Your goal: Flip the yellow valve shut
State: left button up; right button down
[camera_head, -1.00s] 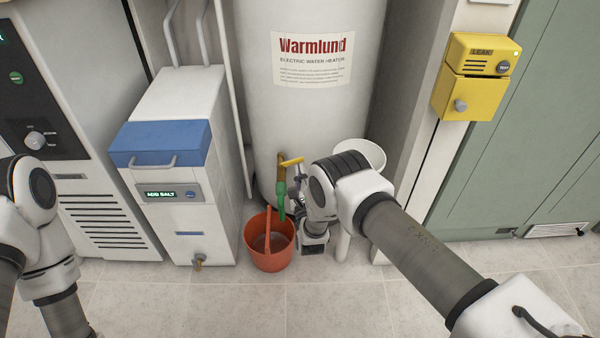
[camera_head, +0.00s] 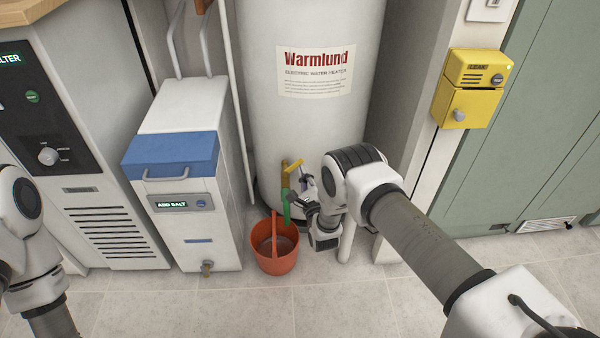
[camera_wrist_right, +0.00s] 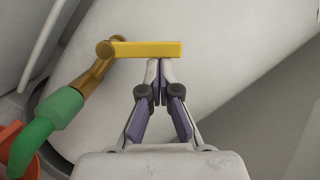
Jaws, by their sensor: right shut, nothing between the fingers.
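The yellow valve handle (camera_head: 294,166) sits on a brass tap low on the front of the white water heater (camera_head: 308,120). In the right wrist view the handle (camera_wrist_right: 148,50) is a flat yellow bar sticking out sideways from the brass body (camera_wrist_right: 97,78). A green hose (camera_head: 286,207) runs down from the tap. My right gripper (camera_wrist_right: 160,65) is shut and empty, its fingertips just below the handle's free-end half; I cannot tell if they touch. In the head view this gripper (camera_head: 304,180) is just right of the tap. My left gripper is out of view.
An orange bucket (camera_head: 274,262) stands on the floor under the hose. A white and blue salt cabinet (camera_head: 178,150) is left of the heater. A yellow leak box (camera_head: 472,90) hangs at the right. Tiled floor (camera_head: 340,305) in front is clear.

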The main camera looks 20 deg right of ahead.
aim_at(293, 164)
jog(key=n+p, duration=0.1)
jog(key=r+n+p, duration=0.1)
jog(key=n, duration=0.1)
jog(key=a+r+n+y+p, duration=0.1)
jog(key=n, duration=0.1)
jog(key=shift+w+a+r+g, duration=0.1)
jog(key=shift+w+r+g, duration=0.15)
jog(key=shift+g, duration=0.15)
jog(key=n, duration=0.1)
jog(key=a+n+p, duration=0.1)
jog(key=n, duration=0.1)
jog(key=shift+w+a+r+g, duration=0.1)
jog(key=shift+r+g, duration=0.3)
jog(key=shift+a, duration=0.2)
jog(key=shift+w+a+r+p, duration=0.1)
jog(key=shift+a+p, duration=0.05)
jog(key=shift+p, duration=0.15)
